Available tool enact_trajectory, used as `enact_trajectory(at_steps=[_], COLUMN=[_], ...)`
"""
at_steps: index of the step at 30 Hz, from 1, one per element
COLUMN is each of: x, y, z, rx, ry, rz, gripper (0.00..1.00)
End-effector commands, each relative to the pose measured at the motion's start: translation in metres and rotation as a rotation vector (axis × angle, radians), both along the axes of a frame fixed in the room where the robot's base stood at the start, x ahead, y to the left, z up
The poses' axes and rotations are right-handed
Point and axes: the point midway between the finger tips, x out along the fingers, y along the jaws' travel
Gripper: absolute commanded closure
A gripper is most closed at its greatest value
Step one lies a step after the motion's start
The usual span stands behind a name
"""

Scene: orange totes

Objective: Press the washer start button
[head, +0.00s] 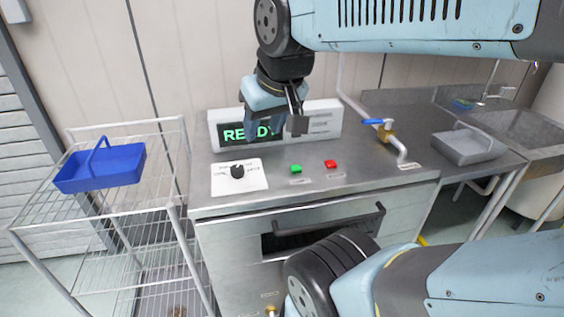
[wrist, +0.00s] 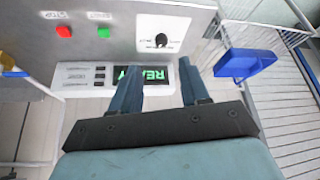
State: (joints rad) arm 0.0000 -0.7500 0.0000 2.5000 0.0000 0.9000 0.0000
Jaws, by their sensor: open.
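The washer (head: 290,230) is a steel machine with a flat top panel. In the wrist view the green button (wrist: 103,32) and red button (wrist: 64,32) are at the upper left. A display (head: 250,133) reads READY in green and is partly hidden by my gripper. My gripper (head: 274,118) is open and empty, above the panel in front of the display and apart from both buttons. In the wrist view its fingers (wrist: 158,80) are spread, right of the green button.
A black dial (head: 237,171) on a white plate is left of the buttons. A wire rack (head: 130,212) holding a blue basket (head: 105,168) stands left. A brass valve (head: 385,133) with a pipe rises at the right. A grey tray (head: 466,145) lies near the sink (head: 535,145).

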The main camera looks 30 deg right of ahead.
Motion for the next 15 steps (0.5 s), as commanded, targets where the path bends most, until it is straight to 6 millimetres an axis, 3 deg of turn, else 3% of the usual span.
enact_trajectory(at_steps=[2,13,15], x=[0.0000,0.0000,0.0000], y=[0.0000,0.0000,0.0000], z=[0.0000,0.0000,0.0000], rx=[0.000,0.000,0.000], ry=[0.000,0.000,0.000], rz=[0.000,0.000,0.000], gripper=[0.63,0.98,1.00])
